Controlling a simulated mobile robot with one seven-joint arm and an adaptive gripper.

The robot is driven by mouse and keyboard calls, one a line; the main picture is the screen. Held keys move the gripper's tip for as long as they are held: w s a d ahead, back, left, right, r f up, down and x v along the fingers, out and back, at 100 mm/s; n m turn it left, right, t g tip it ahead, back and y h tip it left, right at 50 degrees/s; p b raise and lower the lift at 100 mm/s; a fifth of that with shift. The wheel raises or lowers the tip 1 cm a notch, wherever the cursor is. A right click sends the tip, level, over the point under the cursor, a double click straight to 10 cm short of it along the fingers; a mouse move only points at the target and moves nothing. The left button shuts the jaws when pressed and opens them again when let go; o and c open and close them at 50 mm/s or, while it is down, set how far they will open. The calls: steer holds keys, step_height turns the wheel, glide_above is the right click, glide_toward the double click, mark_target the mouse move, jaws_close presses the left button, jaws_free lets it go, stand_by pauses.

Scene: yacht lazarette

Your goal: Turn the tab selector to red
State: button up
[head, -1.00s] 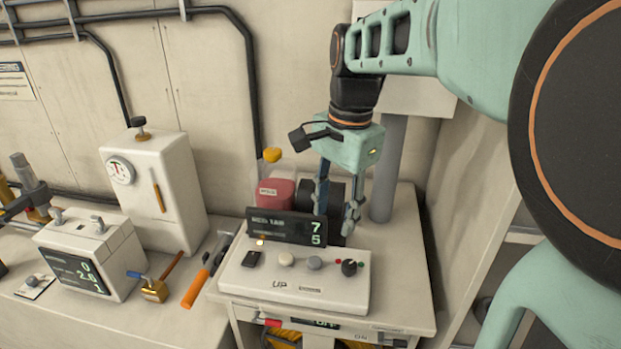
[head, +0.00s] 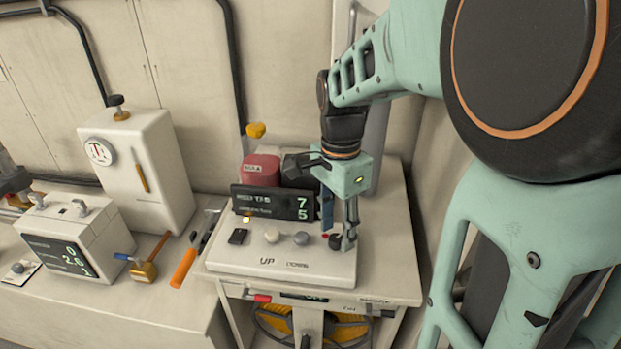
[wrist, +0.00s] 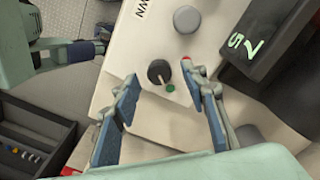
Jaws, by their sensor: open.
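The tab selector is a small black knob, seen in the wrist view (wrist: 158,71) and, partly hidden by my fingers, in the head view (head: 335,241). It sits at the right end of the white control panel (head: 285,262). A red dot (wrist: 187,59) and a green dot (wrist: 170,88) lie beside it. Its pale pointer mark appears to face the green dot. My gripper (wrist: 163,79) is open, with one finger on each side of the knob and visible gaps. In the head view my gripper (head: 337,236) points down over the knob; whether it touches the panel is unclear.
A dark display (head: 272,203) showing 7 and 5 stands behind the knob. Two round grey buttons (head: 301,239) and a black switch (head: 238,236) are to its left. A red box (head: 261,170) is behind. Tools and a white gauge box (head: 140,165) stand farther left.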

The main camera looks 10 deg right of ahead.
steer(key=shift+f, duration=0.7)
jaws_close()
